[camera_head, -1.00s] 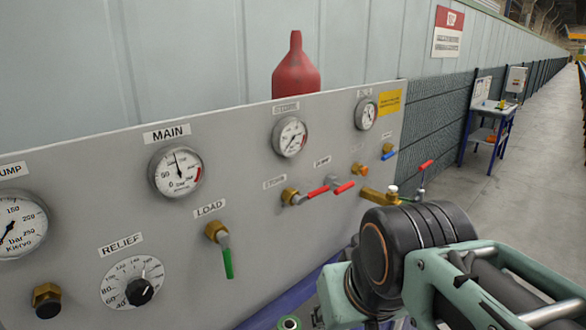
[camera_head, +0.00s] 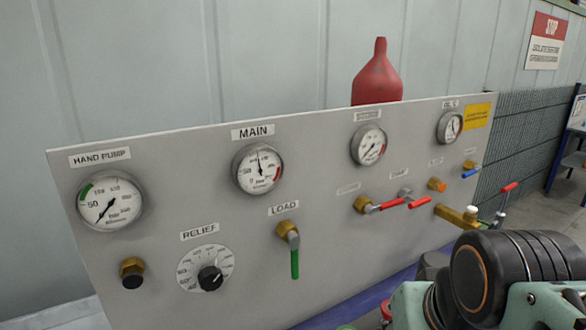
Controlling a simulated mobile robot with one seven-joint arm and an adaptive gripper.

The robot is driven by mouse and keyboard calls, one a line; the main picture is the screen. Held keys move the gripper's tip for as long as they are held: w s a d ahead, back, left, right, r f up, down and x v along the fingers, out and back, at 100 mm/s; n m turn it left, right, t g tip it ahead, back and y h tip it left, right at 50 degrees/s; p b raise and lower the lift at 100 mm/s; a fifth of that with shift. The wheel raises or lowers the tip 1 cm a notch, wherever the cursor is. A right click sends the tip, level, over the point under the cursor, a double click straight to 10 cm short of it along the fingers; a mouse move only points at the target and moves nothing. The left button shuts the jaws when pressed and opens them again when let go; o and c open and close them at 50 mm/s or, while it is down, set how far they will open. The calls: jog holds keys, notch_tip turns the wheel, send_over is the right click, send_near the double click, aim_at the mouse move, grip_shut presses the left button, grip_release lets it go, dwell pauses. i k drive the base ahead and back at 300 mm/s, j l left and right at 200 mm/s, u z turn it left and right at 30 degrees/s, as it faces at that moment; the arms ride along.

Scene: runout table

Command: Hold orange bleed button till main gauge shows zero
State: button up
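The main gauge (camera_head: 258,169) is a white round dial under the MAIN label, left of the panel's middle. Its needle points almost straight up, well away from the lower-left end of the scale. A small orange button (camera_head: 437,184) sits in the right part of the grey panel, below and left of the far-right gauge; its label is too small to read. My arm fills the lower right corner, and the fingers of my gripper do not show. Nothing of mine visibly touches the orange button.
Red-handled valves (camera_head: 389,204) stick out left of the orange button. A brass fitting with a red lever (camera_head: 508,187) juts out at right, near my arm. The green load lever (camera_head: 294,262) hangs down, and the relief dial (camera_head: 206,269) is lower left. A red bottle (camera_head: 377,77) stands behind the panel.

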aim_at(442, 187)
jog(key=i+l+u, duration=0.15)
jog(key=l+u, duration=0.25)
jog(key=i+l+u, duration=0.1)
jog(key=l+u, duration=0.3)
jog(key=l, duration=0.15)
jog(key=l+u, duration=0.45)
jog(key=k+l, duration=0.3)
jog(key=i+u, duration=0.1)
jog(key=i, duration=0.2)
